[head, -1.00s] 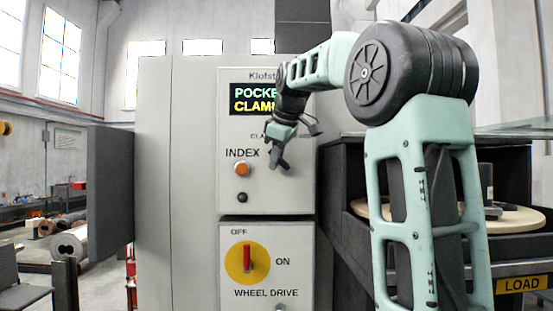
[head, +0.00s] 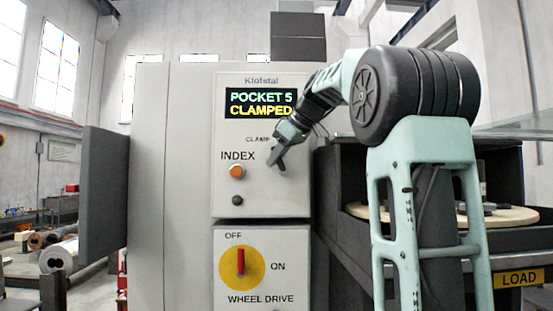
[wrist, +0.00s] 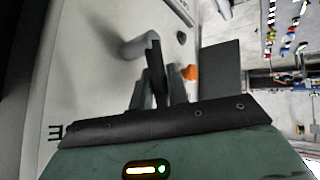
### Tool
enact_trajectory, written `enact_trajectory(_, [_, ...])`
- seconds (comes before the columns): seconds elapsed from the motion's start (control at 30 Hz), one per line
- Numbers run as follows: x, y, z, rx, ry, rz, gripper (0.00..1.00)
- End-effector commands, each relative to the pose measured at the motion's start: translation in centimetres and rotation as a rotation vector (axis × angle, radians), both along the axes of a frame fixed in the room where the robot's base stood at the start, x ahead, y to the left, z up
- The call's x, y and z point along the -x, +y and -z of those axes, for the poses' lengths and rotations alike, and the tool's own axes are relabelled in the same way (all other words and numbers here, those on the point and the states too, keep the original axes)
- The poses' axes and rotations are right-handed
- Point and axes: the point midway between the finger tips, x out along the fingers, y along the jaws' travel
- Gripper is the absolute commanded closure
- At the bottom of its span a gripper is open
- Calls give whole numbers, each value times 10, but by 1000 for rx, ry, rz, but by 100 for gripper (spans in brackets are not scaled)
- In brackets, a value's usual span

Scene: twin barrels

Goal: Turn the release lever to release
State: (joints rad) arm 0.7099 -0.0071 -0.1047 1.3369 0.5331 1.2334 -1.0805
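The release lever shows in the wrist view as a dark bar (wrist: 154,55) beside a grey round hub (wrist: 135,47) on the panel. My gripper (wrist: 160,75) has one finger on each side of the bar. Whether the fingers press on it cannot be made out. In the head view my gripper (head: 279,160) is at the panel's right side, below the CLAMP label and right of the INDEX button; it largely hides the lever there. The display (head: 261,103) reads POCKET 5 CLAMPED.
The orange INDEX button (head: 237,171) and a small dark button (head: 237,200) are left of my gripper. A red switch on a yellow disc (head: 241,262), marked WHEEL DRIVE, is below. A dark-framed bay with a pale round plate (head: 510,217) is at the right.

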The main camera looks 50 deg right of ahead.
Motion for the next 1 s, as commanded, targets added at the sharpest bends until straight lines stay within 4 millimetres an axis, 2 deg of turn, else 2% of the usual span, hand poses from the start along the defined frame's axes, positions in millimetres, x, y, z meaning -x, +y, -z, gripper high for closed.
enact_trajectory(0.3, [0, 0, 0, 0, 1, 0, 75])
enact_trajectory(0.47, [-1, -1, -9, 1, -1, 1, 75])
enact_trajectory(0.8, [-1, -1, -64, 3, -2, 0, 75])
enact_trajectory(1.0, [0, -1, -89, 2, 1, 1, 75])
